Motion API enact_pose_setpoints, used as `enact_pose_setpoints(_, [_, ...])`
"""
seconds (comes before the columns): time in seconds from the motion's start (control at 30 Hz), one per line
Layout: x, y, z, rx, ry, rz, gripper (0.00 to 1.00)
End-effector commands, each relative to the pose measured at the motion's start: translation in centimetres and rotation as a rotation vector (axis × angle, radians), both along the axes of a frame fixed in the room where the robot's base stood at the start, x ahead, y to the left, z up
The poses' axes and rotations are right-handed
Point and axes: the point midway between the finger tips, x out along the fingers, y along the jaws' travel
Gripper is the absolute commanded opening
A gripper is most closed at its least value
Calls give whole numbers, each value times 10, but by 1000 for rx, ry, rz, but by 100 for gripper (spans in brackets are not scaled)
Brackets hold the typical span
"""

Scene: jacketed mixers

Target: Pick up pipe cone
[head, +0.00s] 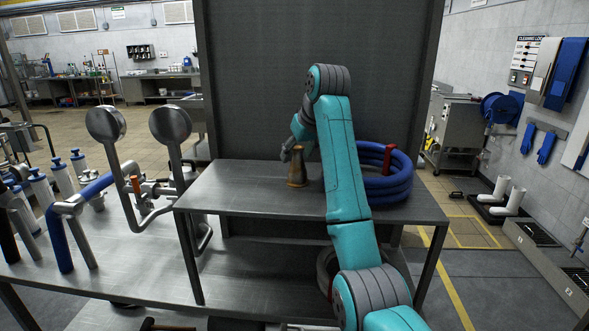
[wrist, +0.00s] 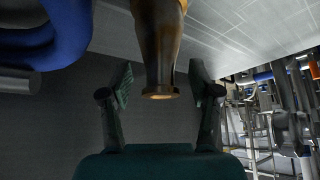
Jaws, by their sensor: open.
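The pipe cone (head: 297,170) is a brown, copper-coloured tapered piece standing upright on the raised metal table (head: 240,192). In the wrist view the pipe cone (wrist: 158,50) comes in from the top edge, and its flanged end lies between my fingers. My gripper (head: 288,153) is at the upper left side of the cone in the head view, partly hidden by my arm. In the wrist view my gripper (wrist: 161,72) is open, with one finger on each side of the cone and a visible gap on both sides.
A coiled blue hose (head: 388,185) with a red clip lies on the table right of the cone, behind my arm. A dark upright panel (head: 260,80) stands behind the table. Metal pipes with round ends (head: 170,125) stand to the left. The tabletop left of the cone is clear.

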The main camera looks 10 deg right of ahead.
Motion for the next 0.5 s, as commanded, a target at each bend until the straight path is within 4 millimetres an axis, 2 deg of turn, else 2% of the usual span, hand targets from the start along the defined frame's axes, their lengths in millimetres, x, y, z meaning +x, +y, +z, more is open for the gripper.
enact_pose_setpoints(0.13, [0,0,0,0,0,0,60])
enact_pose_setpoints(0.37, [0,0,0,0,0,0,2])
enact_pose_setpoints(0.5, [0,0,0,0,1,0,0])
